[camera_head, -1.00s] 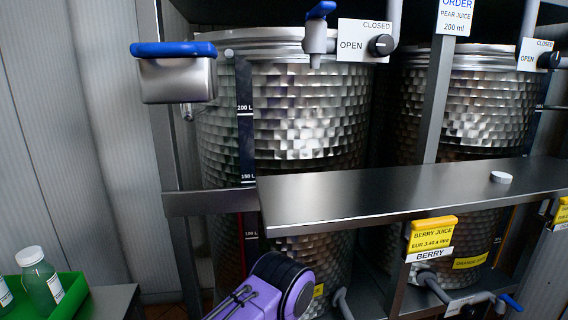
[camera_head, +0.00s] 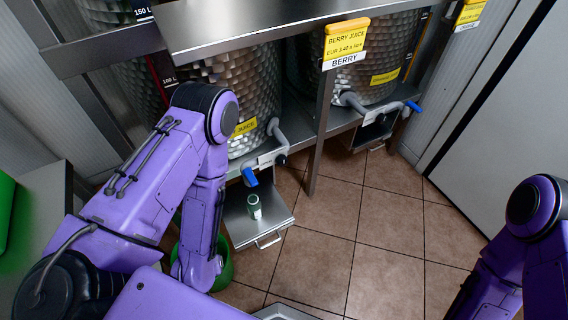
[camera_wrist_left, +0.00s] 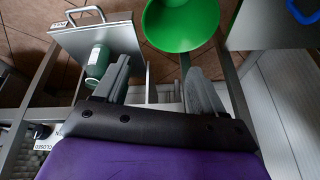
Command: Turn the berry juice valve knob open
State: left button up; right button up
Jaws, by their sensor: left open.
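A yellow BERRY JUICE sign (camera_head: 346,42) hangs on the post between two tanks in the head view. On the left tank's tap, a small black knob (camera_head: 281,159) sits near a blue lever (camera_head: 250,177); the tank's yellow label is partly hidden and only "JUICE" reads. In the left wrist view, a black knob (camera_wrist_left: 41,131) sits on a plate marked CLOSED, at the left edge. My left gripper (camera_wrist_left: 162,84) is open and empty, to the right of that knob and apart from it. My right gripper is out of view.
A green-and-white container (camera_head: 254,207) stands on a metal drip tray (camera_head: 279,221) under the tap. A green bin (camera_head: 222,272) stands on the floor behind my left arm. A steel shelf (camera_head: 240,35) overhangs the taps. A second tap (camera_head: 412,106) is farther right. The tiled floor there is clear.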

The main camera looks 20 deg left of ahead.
aim_at(282, 161)
jog(key=z, duration=2.8)
jog(key=i, duration=0.5)
jog(key=u, duration=3.3)
